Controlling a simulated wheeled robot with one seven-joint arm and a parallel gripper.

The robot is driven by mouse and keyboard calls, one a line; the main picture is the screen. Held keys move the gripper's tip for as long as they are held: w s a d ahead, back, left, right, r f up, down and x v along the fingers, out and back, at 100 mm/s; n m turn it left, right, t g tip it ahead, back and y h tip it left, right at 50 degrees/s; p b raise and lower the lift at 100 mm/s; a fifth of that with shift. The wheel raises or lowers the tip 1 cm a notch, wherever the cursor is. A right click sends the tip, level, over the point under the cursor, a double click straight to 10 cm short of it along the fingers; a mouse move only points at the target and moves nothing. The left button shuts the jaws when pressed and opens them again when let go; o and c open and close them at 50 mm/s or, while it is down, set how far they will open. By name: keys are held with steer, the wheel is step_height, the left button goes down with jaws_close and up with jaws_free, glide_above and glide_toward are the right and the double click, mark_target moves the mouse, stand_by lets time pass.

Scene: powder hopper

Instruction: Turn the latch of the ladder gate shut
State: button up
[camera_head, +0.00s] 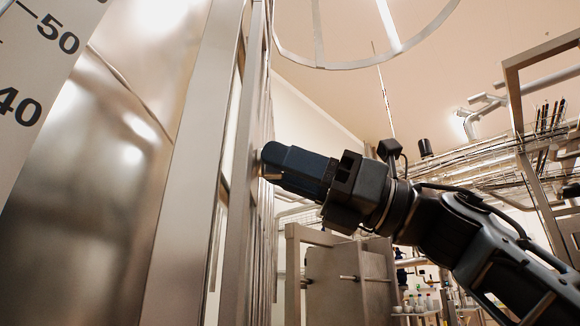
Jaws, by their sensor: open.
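My gripper (268,162) reaches in from the right, its dark blue end pointing left at the tall metal ladder rails (238,210). Its tip is right beside the rail in the picture; I cannot tell whether it touches. The jaws are open, though the fingers are seen edge-on and largely hidden. I cannot make out the latch; it may be hidden by my gripper or the rails. The gate itself is not clearly distinguishable from the steeply foreshortened rails.
A large shiny steel vessel (95,190) with a printed scale (40,60) fills the left. A round metal hoop (340,66) hangs overhead. A grey panel (345,295) with a frame stands below my arm. Shelves with bottles (415,300) lie farther back.

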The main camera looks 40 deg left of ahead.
steer(key=v, duration=0.8)
steer(key=shift+w, duration=0.2)
steer(key=shift+r, duration=0.1)
